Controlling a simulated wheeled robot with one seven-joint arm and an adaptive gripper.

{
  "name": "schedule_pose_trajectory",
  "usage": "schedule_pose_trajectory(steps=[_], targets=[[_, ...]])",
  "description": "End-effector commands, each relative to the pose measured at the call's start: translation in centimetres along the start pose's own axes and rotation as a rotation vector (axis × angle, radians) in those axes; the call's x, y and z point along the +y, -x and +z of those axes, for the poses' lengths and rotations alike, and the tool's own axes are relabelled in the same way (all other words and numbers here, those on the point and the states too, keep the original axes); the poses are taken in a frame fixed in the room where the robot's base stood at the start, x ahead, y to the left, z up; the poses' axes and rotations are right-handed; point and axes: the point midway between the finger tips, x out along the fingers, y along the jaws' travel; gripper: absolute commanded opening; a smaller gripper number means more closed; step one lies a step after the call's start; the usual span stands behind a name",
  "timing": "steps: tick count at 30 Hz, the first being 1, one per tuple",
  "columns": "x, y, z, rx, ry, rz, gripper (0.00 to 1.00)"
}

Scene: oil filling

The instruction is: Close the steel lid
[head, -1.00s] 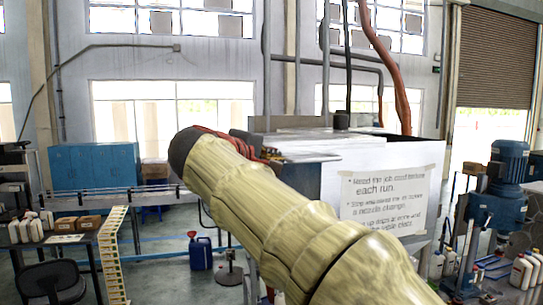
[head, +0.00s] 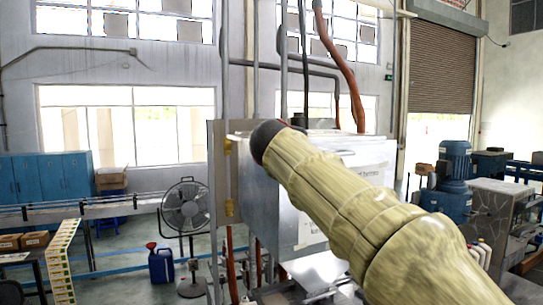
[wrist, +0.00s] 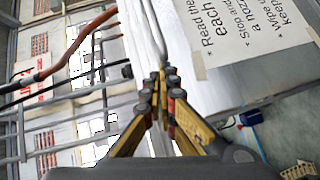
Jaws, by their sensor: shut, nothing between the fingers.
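A large steel box (head: 285,205) stands ahead of me, partly behind my arm in the head view. A flat grey panel (head: 220,180) with yellow fittings stands upright along its left side. I cannot tell for certain which part is the steel lid. My gripper (wrist: 161,82) shows in the wrist view, its yellow fingers together and empty. The fingertips appear over or close to a long pale metal surface (wrist: 180,40); contact cannot be judged. In the head view my gripper is hidden behind my arm.
A notice sheet (wrist: 235,35) is taped to the box. An orange hose (head: 343,65) and grey pipes rise behind it. A fan (head: 185,207) and a blue canister (head: 160,265) stand on the floor at left. A blue motor (head: 453,175) is at right.

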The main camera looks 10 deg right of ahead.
Motion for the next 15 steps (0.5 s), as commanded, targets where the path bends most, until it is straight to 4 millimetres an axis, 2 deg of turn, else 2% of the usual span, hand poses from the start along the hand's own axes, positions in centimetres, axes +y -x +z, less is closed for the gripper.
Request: schedule_pose_trajectory(steps=[1,6,15], targets=[[0.5,-0.9,1.2,-0.006,0.000,0.001,0.00],[1.4,-3.2,3.6,-0.005,0.000,0.001,0.00],[1.8,-4.9,5.4,-0.001,0.001,-0.001,0.00]])
